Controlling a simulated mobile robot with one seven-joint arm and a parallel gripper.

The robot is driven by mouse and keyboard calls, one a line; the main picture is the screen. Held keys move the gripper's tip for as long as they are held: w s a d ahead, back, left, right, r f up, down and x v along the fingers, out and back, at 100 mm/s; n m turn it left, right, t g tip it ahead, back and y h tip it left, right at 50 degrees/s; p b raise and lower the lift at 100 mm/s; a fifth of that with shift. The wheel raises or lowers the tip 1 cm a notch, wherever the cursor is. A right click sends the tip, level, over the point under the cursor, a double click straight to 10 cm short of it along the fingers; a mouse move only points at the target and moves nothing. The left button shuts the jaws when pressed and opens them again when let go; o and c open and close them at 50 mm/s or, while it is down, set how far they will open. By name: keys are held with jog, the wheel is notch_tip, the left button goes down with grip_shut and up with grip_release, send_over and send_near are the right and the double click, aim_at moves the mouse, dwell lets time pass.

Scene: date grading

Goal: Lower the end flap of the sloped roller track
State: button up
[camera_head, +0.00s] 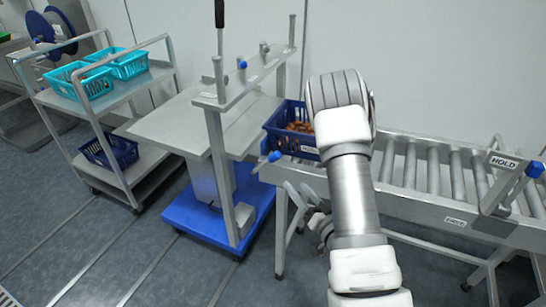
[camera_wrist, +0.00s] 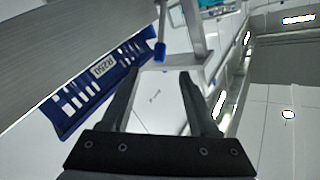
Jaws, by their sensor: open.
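The sloped roller track (camera_head: 430,208) runs along the right, with grey rollers and a side rail. At its left end a blue knob (camera_head: 274,156) sits on a short grey lever, which looks like part of the end flap; the flap's outline is unclear there. In the wrist view the blue knob (camera_wrist: 160,52) and a light grey bar lie just beyond the fingertips. My gripper (camera_wrist: 158,73) is open and empty, apart from the knob. In the head view my arm hides most of it, low beside the track's left end.
A blue crate of dates (camera_head: 272,128) stands on the track's left end; its label shows in the wrist view (camera_wrist: 104,67). A HOLD gate (camera_head: 503,163) stands at the right. A grey table on a blue base (camera_head: 185,212) adjoins the left end; a cart with crates (camera_head: 112,95) stands beyond.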

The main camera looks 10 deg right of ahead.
aim_at(273, 158)
jog(key=x, duration=1.5)
jog(key=shift+s, duration=0.1)
grip_shut()
jog(key=shift+f, duration=0.1)
dwell(0.6)
